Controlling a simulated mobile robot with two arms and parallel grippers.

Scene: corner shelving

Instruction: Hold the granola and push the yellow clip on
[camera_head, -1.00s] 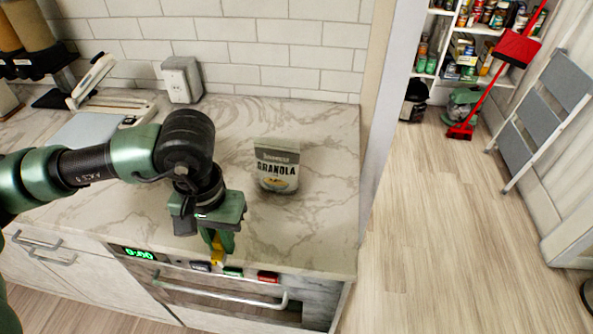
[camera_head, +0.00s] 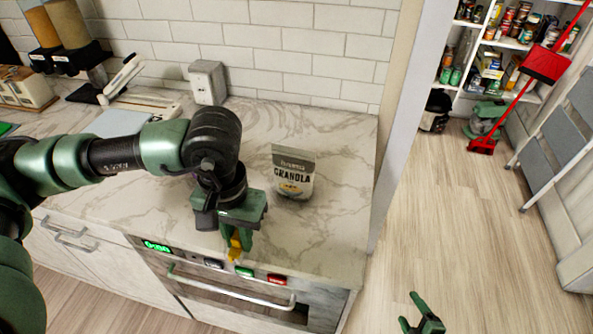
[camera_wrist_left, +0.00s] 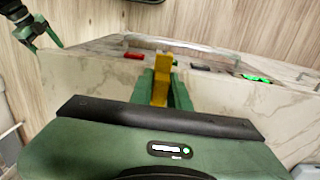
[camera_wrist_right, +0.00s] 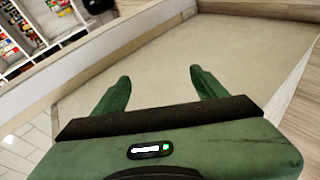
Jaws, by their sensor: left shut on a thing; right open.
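The granola bag (camera_head: 293,172), grey and white with a dark top, stands upright on the marble counter. My left gripper (camera_head: 235,246) is shut on the yellow clip (camera_head: 236,250), over the counter's front edge, to the left of and nearer than the bag. The clip also shows between the left fingers in the left wrist view (camera_wrist_left: 160,88). My right gripper (camera_head: 418,318) is open and empty, low at the bottom right over the floor, apart from the bag. Its spread fingers also show in the right wrist view (camera_wrist_right: 160,90).
The marble counter (camera_head: 335,220) is clear around the bag. An oven (camera_head: 225,283) with a handle and green display is below the front edge. A white wall edge (camera_head: 400,120) bounds the counter's right end. A red broom (camera_head: 545,65) and pantry shelves stand beyond.

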